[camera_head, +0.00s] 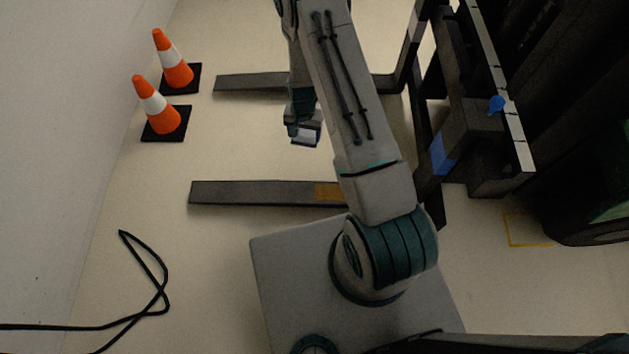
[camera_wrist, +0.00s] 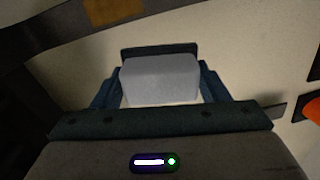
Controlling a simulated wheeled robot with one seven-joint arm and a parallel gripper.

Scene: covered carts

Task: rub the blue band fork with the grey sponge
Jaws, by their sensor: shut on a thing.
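My gripper (camera_head: 303,122) is shut on the grey sponge (camera_wrist: 160,80), a pale block between the fingers in the wrist view. The sponge (camera_head: 306,137) also shows below the fingers in the head view. Two dark forks lie low over the floor. The nearer fork (camera_head: 255,194) has an orange-brown band (camera_wrist: 112,12). The farther fork (camera_head: 250,83) shows no band on its visible part; my arm hides some of it. A blue band (camera_head: 442,155) shows on a dark part of the fork's machine at right. In the head view the gripper appears between the two forks; contact is not visible.
Two orange-white cones (camera_head: 172,60) (camera_head: 157,107) stand at the left by the wall. A black cable (camera_head: 160,280) lies on the floor at lower left. A dark frame with a blue knob (camera_head: 496,105) stands at right.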

